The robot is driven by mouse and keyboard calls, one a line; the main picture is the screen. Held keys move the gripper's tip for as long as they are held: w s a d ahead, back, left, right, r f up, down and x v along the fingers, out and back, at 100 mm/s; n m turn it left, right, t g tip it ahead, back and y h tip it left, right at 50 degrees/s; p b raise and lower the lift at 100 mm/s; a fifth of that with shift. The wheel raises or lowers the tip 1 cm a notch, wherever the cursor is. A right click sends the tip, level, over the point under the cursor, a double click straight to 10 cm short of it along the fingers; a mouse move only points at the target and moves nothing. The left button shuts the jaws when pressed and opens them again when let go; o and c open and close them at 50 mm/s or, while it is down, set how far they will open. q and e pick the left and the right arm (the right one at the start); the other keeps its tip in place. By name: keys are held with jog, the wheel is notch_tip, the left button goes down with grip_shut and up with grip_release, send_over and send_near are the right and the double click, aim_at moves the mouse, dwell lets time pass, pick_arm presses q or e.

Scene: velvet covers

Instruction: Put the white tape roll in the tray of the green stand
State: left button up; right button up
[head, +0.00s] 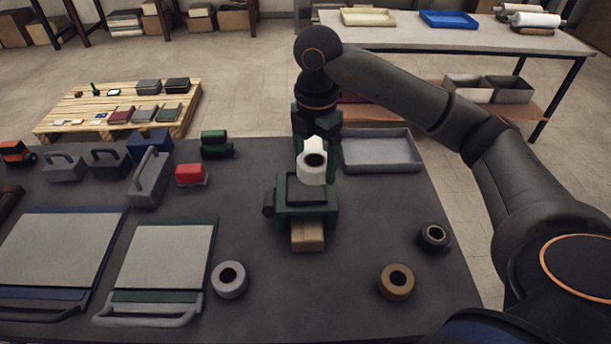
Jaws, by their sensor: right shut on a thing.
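The white tape roll (313,176) is held by my right gripper (315,148), which is shut on it and comes down from above. The roll's dark core faces the camera. The green stand (325,212) is on the dark table directly below the roll in the picture, with a dark tray in its top, a dark knob at its left and a tan block in front. I cannot tell whether the roll touches the tray or hangs just above it. My left gripper is not in view.
On the table (340,305) are a grey-white roll (229,293), a brown roll (397,293) and a black roll (434,246). A grey tray (381,165) lies behind at right. Two flat panels (165,250) and several handled tools occupy the left. The front middle is clear.

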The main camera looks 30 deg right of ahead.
send_over(306, 189)
notch_tip(306, 189, down, 6)
jog(key=shift+w+r, duration=0.1)
jog(key=shift+f, duration=1.45)
jog(key=shift+f, duration=0.1)
jog(key=shift+f, duration=0.15)
jog(key=o, duration=1.1)
notch_tip(306, 189, up, 13)
jog(key=shift+f, duration=0.2)
